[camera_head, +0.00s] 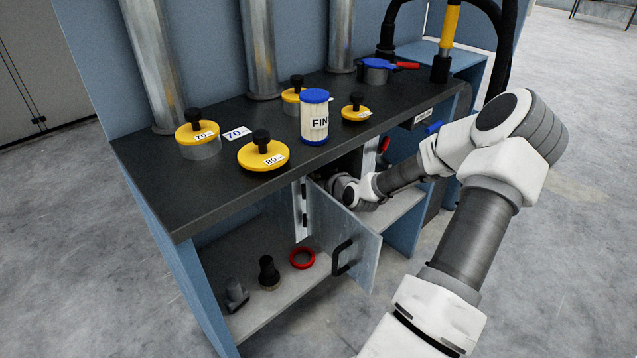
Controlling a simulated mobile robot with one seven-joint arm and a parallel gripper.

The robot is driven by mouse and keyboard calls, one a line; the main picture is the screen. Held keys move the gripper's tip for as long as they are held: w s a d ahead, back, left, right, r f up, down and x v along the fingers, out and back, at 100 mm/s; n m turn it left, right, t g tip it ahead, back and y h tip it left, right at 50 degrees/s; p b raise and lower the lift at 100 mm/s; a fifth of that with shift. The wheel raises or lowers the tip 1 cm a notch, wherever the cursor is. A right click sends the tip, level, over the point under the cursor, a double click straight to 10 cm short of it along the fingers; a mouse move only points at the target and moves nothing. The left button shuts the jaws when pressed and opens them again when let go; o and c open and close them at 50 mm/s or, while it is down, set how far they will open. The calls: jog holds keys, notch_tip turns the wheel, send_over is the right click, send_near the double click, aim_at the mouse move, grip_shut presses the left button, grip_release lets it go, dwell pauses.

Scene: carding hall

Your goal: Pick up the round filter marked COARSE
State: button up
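No filter marked COARSE shows in the head view. A round white filter with blue ends (314,125) stands upright on the dark worktop; its visible letters read "FIN". My arm reaches from the right to the opening below the worktop. My wrist is at that opening, behind the top of a grey hinged door (345,238) that stands open. My gripper's fingers are hidden there, so neither their state nor anything in them shows.
The worktop (215,205) holds yellow lids with black knobs, including one marked 80 (263,155), and a blue-lidded pot (376,70). On the lower shelf (290,290) are a red ring (302,258) and a black-handled brush (268,272). Metal pipes stand behind.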

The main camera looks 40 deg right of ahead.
jog(key=shift+c, duration=0.3)
jog(key=c, duration=1.3)
jog(key=shift+c, duration=0.2)
jog(key=shift+r, duration=0.25)
